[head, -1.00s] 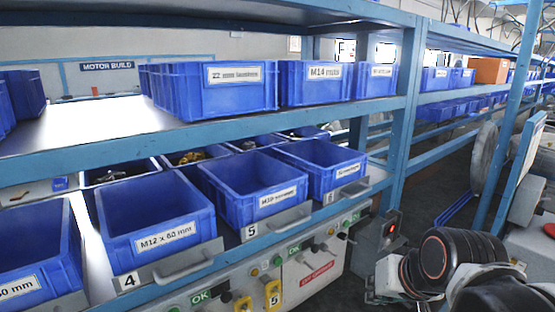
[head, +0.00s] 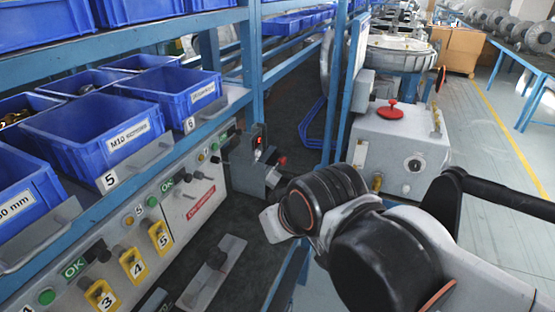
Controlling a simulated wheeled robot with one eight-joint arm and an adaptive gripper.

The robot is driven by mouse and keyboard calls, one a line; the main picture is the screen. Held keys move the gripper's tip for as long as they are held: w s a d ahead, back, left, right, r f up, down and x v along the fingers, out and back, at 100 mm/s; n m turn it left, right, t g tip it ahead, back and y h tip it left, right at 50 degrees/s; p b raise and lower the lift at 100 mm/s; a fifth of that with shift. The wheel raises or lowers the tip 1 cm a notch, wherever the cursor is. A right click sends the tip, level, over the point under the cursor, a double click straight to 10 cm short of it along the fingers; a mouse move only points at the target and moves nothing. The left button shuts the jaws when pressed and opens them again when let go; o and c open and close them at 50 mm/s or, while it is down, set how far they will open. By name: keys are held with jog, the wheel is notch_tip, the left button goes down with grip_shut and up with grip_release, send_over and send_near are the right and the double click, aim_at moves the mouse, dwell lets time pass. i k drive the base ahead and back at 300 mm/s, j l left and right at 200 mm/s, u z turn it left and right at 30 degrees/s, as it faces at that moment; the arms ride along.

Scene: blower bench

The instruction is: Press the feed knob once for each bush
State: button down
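No knob in view has a readable "feed" label, so I cannot tell which one is the feed knob. A small grey unit (head: 248,165) at the bench end has a lit red display (head: 258,142) and a dark red knob (head: 281,162) sticking out to its right. The bench front panel (head: 150,215) carries black knobs (head: 98,251), green buttons and yellow plates numbered 3, 4 and 5. I see no bushes. My arm crosses the lower right, close to the bench end; its gripper is not visible.
Blue bins (head: 95,135) line the sloped shelf, one reading "M10 screws". Blue uprights (head: 252,70) stand at the bench end. A grey machine box (head: 400,145) with a red mushroom button (head: 391,111) stands behind my arm. The floor (head: 497,160) at the right is open.

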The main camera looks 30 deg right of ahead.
aim_at(275, 157)
jog(key=u, duration=2.55)
jog(key=k, duration=0.2)
jog(key=k+l+z, duration=0.1)
jog(key=k+z, duration=0.35)
jog(key=k+l+z, duration=0.15)
jog(key=z, duration=0.25)
jog(key=k+z, duration=0.1)
jog(key=z, duration=1.35)
